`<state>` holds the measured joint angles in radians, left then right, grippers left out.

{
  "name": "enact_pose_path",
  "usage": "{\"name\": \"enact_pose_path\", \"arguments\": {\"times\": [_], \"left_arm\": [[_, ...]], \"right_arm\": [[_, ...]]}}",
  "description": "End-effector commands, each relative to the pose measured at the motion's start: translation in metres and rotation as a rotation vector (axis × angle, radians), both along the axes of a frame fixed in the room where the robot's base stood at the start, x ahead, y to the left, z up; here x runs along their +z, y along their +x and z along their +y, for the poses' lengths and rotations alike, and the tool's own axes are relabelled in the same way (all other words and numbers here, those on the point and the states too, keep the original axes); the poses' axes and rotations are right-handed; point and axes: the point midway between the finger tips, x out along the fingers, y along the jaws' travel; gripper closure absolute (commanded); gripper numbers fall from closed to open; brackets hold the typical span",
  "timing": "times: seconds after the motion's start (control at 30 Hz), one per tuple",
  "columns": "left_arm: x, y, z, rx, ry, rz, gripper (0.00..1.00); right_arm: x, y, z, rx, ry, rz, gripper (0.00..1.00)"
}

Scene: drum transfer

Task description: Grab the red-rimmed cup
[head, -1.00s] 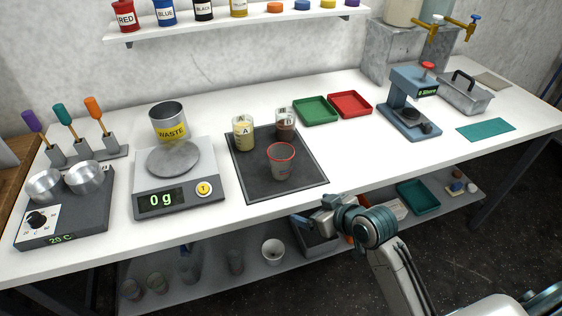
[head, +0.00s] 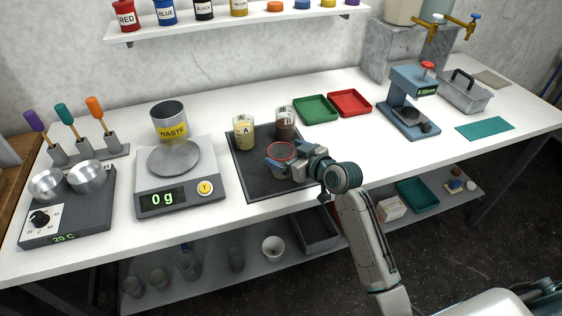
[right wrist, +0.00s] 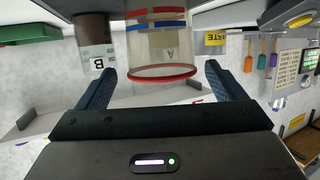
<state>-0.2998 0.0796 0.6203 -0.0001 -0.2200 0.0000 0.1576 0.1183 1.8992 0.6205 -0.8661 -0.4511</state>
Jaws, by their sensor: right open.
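The red-rimmed cup (head: 281,153), clear and upright, stands on the dark mat (head: 260,187) near its middle. My right gripper (head: 282,160) is open at the cup, reaching in from the right, with a blue finger showing at the cup's near left side. In the right wrist view the cup's red rim (right wrist: 162,73) lies between the two open fingertips (right wrist: 160,68), with a gap on each side. The gripper hides part of the cup's right side in the head view. My left gripper is not in view.
Cup A (head: 244,133) with pale contents and cup B (head: 285,122) with brown contents stand behind on the mat. A scale (head: 180,180) reading 0 g with a waste can (head: 169,120) is at left. Green (head: 315,110) and red (head: 349,103) trays lie behind right.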

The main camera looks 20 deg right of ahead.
Motion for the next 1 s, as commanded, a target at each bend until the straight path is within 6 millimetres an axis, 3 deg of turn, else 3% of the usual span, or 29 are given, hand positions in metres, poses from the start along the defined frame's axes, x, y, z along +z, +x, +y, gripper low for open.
{"name": "enact_pose_path", "arguments": {"times": [0.13,0.3,0.6,0.87,1.0], "left_arm": [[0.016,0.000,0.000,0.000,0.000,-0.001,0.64],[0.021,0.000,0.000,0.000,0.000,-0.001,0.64],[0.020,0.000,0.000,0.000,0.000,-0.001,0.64],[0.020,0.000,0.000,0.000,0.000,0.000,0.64],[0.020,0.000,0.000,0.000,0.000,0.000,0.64]], "right_arm": [[-0.002,0.018,0.010,-0.001,0.005,0.004,0.10],[-0.011,0.035,0.018,0.000,0.002,0.002,0.10],[-0.014,0.039,0.020,0.000,0.000,0.001,0.10],[-0.014,0.039,0.020,0.000,0.000,0.001,0.58],[-0.014,0.039,0.020,0.000,0.000,0.001,0.58]]}}
